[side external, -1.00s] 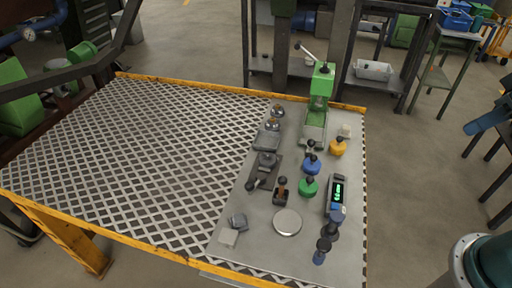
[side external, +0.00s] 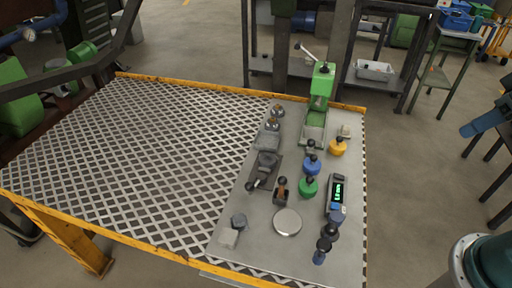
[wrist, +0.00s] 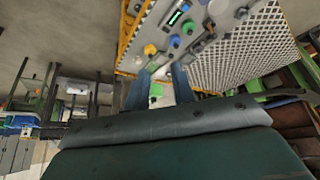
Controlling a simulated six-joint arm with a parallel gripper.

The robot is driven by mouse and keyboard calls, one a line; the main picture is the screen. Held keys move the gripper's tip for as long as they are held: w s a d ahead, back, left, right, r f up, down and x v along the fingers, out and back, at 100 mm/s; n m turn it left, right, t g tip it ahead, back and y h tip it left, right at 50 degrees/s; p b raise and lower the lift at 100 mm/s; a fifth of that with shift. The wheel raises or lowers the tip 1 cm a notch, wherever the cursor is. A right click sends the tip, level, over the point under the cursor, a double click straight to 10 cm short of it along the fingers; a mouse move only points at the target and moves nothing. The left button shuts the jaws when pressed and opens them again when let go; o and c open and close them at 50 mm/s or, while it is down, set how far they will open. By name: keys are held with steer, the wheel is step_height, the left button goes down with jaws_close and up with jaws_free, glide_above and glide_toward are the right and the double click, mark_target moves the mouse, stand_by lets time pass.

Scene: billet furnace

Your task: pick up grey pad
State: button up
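Two small grey pieces lie near the front left corner of the grey plate (side external: 258,239) in the side external view. One is a dark grey block (side external: 239,221); the other is a flatter, lighter grey piece (side external: 228,238) just in front of it. I cannot tell for certain which is the grey pad. In the wrist view my gripper (wrist: 160,71) shows two blue fingers standing apart, with nothing held between them. It is some way from the bench and its small items. I cannot clearly make out the gripper in the side external view.
A round light disc (side external: 287,222), green (side external: 308,187), blue (side external: 311,164) and yellow (side external: 338,147) knobbed weights, and a digital gauge (side external: 337,195) crowd the plate. A green press (side external: 319,100) stands at its back. The lattice bench top (side external: 140,150) at left is clear.

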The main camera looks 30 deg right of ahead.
steer(key=o, duration=0.8)
steer(key=w+a+f+n+g, duration=0.15)
steer(key=w+a+n, duration=0.25)
steer(key=w+a, duration=0.4)
steer(key=w+a+f+n+g, duration=0.15)
steer(key=w+a+n, duration=0.35)
steer(key=w, duration=0.5)
steer(key=w+a+f+n+g, duration=0.1)
steer(key=w+a+f+n, duration=0.2)
steer(key=a+f, duration=0.5)
steer(key=w+a+f+n+g, duration=0.1)
steer(key=w+a+f+n, duration=0.2)
steer(key=a+f, duration=0.6)
steer(key=shift+a+f+g, duration=0.2)
steer(key=shift+a+g, duration=0.1)
steer(key=shift+a, duration=0.8)
